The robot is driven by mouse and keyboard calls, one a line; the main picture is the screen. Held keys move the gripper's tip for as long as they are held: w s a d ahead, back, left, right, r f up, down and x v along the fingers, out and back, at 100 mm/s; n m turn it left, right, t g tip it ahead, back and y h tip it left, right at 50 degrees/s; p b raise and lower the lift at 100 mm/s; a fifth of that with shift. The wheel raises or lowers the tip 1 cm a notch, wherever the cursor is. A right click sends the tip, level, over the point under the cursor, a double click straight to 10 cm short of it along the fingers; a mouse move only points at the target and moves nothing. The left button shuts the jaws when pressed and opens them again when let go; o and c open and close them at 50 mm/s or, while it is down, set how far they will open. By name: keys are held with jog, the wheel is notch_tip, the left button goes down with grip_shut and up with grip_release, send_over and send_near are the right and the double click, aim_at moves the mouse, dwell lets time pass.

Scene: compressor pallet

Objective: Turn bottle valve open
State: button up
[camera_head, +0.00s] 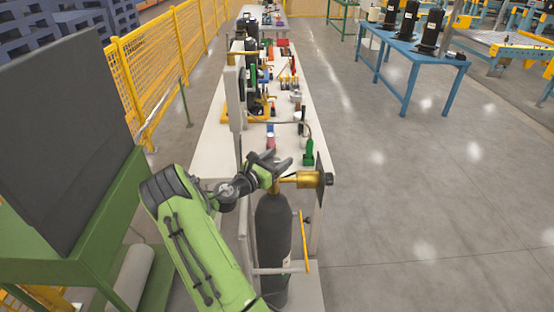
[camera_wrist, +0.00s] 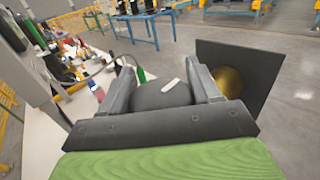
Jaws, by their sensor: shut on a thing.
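A dark gas bottle (camera_head: 272,235) stands upright at the near end of the long table, with brass-coloured fittings (camera_head: 305,180) on its top right. My gripper (camera_head: 277,163) is at the top of the bottle, reaching in from the left. In the wrist view my gripper (camera_wrist: 162,75) has its two grey fingers on either side of a dark rounded valve knob (camera_wrist: 160,96) with a white mark, and is shut on it. In the head view the fingers hide the knob. How far the valve is turned cannot be told.
A black plate (camera_wrist: 240,80) stands beside the brass part. A yellow-handled bar (camera_head: 306,240) is beside the bottle. The white table (camera_head: 213,130) holds a green bottle (camera_head: 308,153) and several tools. A dark panel on a green stand (camera_head: 120,200) is at left.

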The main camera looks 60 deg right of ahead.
jog(key=n+t, duration=0.1)
jog(key=t, duration=0.1)
jog(key=n+t+p, duration=0.1)
jog(key=t, duration=0.1)
jog(key=shift+w+r+n+h, duration=0.1)
jog(key=shift+w+n+h, duration=0.05)
jog(key=shift+n+h, duration=0.15)
jog(key=n+t, duration=0.1)
jog(key=t, duration=0.1)
jog(key=n+t, duration=0.2)
jog(key=t, duration=0.1)
jog(key=shift+w+f+n+t, duration=0.2)
jog(key=shift+w+n+t, duration=0.05)
jog(key=shift+n+t, duration=0.05)
jog(key=n+t+y+b, duration=0.1)
jog(key=t, duration=0.1)
jog(key=n+t+y+b, duration=0.1)
jog(key=n+t, duration=0.1)
jog(key=n+t+y+b, duration=0.1)
jog(key=t+b, duration=0.1)
jog(key=shift+w+a+y, duration=0.1)
jog(key=shift+w+y, duration=0.2)
jog(key=shift+w+a+r+n+t+y+b, duration=0.1)
jog(key=shift+w+a+n+t+y+b, duration=0.05)
jog(key=shift+n+t+y, duration=0.95)
jog(key=shift+w+a+r+n+t+y+b, duration=0.1)
jog(key=shift+w+a+n+t+y+b, duration=0.05)
jog(key=shift+n+t+y, duration=0.9)
jog(key=shift+y, duration=0.25)
